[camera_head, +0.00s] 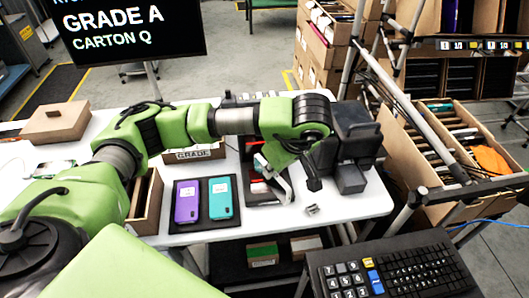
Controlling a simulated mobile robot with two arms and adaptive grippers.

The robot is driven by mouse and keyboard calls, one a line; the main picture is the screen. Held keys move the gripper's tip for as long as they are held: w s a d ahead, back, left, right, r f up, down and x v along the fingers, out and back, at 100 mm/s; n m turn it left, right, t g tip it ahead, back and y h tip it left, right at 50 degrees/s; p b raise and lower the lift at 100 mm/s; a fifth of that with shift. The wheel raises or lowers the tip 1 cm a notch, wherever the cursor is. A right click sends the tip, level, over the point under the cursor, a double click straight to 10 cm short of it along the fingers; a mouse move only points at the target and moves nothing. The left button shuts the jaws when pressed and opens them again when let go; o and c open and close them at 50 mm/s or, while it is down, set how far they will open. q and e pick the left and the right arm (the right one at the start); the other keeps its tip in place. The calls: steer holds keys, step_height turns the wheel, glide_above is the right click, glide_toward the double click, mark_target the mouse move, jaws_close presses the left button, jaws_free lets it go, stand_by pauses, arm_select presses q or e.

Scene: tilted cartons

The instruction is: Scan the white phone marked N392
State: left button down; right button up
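My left arm reaches across the white table (350,205) from the left. My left gripper (287,178) points down over a dark tray with red in it (258,188), beside a black device (348,150). A pale, narrow piece (277,182) shows at the gripper; I cannot tell whether it is a finger or a phone seen edge-on. A purple phone (187,202) and a teal phone (220,198) lie side by side on a black mat. No N392 mark is legible. My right gripper is not in view.
A monitor (130,30) reads GRADE A, CARTON Q. An open carton (146,205) stands left of the phones, and a brown box (55,123) stands at the back left. A keyboard (395,272) is at the front right. Tilted cartons (425,178) fill the right-hand rack.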

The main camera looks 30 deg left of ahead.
mark_target(258, 155)
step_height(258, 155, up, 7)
steer(key=p, duration=0.6)
arm_select(q)
steer(key=w+a+f+n+g+b, duration=0.1)
steer(key=n, duration=0.3)
steer(key=w+a+f+n+g+b, duration=0.1)
steer(key=a+n+g, duration=0.1)
steer(key=n, duration=0.2)
steer(key=w+a+f+n+g+b, duration=0.1)
steer(key=a+f+n+b, duration=0.1)
steer(key=n, duration=0.2)
steer(key=shift+n+g, duration=0.3)
steer(key=shift+n, duration=0.1)
steer(key=shift+w+a+f+b, duration=0.25)
steer(key=shift+w+a+b, duration=0.05)
steer(key=shift+b, duration=0.15)
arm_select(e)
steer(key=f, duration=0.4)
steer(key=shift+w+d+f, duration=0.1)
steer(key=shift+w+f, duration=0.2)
arm_select(q)
steer(key=shift+r+p, duration=1.5)
steer(key=shift+r, duration=1.1)
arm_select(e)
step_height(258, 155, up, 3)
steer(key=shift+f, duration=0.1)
